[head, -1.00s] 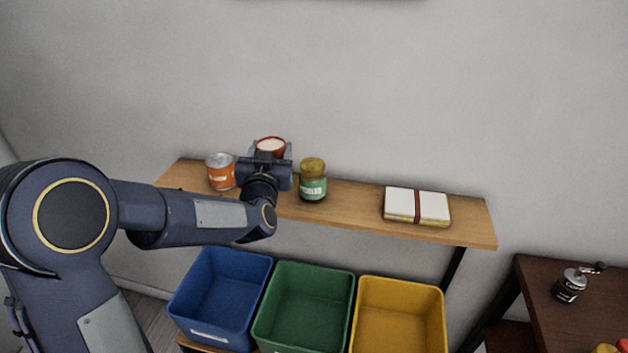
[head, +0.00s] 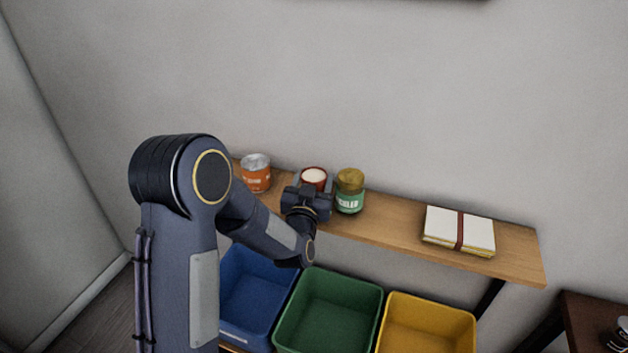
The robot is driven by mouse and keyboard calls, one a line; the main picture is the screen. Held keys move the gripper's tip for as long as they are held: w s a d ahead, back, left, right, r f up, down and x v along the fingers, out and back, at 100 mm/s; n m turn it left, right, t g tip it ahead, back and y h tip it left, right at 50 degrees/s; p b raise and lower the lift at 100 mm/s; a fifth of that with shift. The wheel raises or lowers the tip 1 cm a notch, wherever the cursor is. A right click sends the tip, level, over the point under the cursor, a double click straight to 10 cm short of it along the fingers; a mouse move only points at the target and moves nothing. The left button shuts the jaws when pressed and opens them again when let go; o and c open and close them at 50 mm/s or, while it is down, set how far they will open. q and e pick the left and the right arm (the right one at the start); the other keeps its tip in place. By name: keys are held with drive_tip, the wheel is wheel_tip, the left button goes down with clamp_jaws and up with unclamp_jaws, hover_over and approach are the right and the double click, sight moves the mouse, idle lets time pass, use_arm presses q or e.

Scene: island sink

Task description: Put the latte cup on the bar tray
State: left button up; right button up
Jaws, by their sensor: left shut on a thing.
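The latte cup (head: 314,176) is red with pale contents and is at the wooden shelf (head: 393,222), between an orange can and a green jar. My left gripper (head: 312,190) is shut on the cup from the near side. The gripper hides the cup's lower part, so I cannot tell whether the cup touches the shelf. The cup looks upright. The bar tray is not in view. My right gripper is not in view.
The orange can (head: 256,174) stands left of the cup and the green-labelled jar (head: 349,191) stands close on its right. A banded book stack (head: 459,230) lies further right. Blue (head: 250,300), green (head: 328,312) and yellow (head: 425,325) bins stand below. A dark table (head: 590,312) is at lower right.

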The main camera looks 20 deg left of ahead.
use_arm(q)
drive_tip(key=shift+f, duration=0.1)
drive_tip(key=o, duration=1)
drive_tip(key=shift+c, duration=0.2)
